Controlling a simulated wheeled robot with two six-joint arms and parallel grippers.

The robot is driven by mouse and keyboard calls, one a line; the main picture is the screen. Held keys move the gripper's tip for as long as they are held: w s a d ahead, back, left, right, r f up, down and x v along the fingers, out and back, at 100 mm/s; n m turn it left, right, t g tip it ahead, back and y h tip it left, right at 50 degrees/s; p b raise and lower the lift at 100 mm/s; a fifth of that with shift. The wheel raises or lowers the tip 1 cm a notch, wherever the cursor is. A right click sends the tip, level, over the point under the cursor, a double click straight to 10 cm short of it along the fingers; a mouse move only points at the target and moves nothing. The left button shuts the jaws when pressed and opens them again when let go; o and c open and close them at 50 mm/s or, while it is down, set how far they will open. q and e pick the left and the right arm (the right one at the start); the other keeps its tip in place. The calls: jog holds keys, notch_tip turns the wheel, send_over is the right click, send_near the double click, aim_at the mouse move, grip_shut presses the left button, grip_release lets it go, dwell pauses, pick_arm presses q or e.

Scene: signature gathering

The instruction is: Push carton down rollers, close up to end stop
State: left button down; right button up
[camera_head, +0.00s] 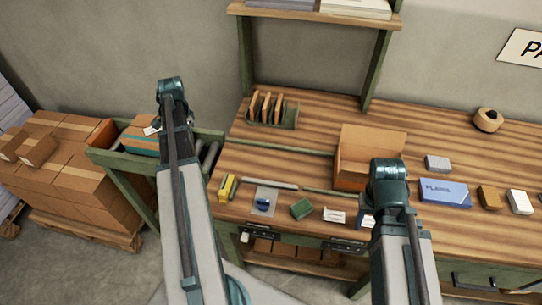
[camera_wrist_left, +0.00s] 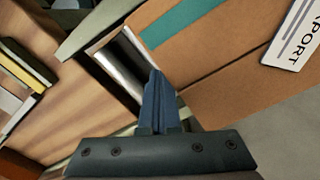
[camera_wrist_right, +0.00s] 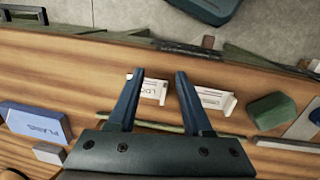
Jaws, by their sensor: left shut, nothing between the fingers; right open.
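The brown carton with a teal band (camera_head: 143,138) sits on the green-framed roller conveyor at the left of the head view. In the left wrist view, the carton (camera_wrist_left: 225,85) fills the upper right, with a white label on it. A shiny roller (camera_wrist_left: 128,65) shows beside its edge. My left gripper (camera_wrist_left: 157,75) is shut and empty, its tips beside the carton's near edge; I cannot tell whether they touch. Bare rollers (camera_head: 210,152) show right of the carton. I cannot single out the end stop. My right gripper (camera_wrist_right: 160,75) is open and empty above the bench.
The wooden bench (camera_head: 290,158) holds an open cardboard box (camera_head: 365,150), a green block (camera_head: 302,209), a blue box (camera_head: 444,193) and small white cards (camera_head: 334,215). Stacked cartons (camera_head: 75,180) stand on a pallet at left. A shelf post (camera_head: 376,70) rises behind the bench.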

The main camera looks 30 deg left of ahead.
aim_at(152, 135)
pick_arm(q)
jog(key=s+a, duration=0.1)
jog(key=a, duration=0.3)
jog(key=s+a, duration=0.1)
jog(key=a, duration=0.4)
jog(key=s+a, duration=0.2)
jog(key=a, duration=0.2)
jog(key=shift+a, duration=0.4)
jog(key=shift+w+d, duration=0.2)
jog(key=shift+d, duration=0.5)
jog(key=shift+w+d, duration=0.2)
jog(key=shift+d, duration=0.5)
notch_tip(152, 135, up, 12)
jog(key=p, duration=1.2)
jog(key=shift+r, duration=0.1)
pick_arm(e)
notch_tip(152, 135, up, 12)
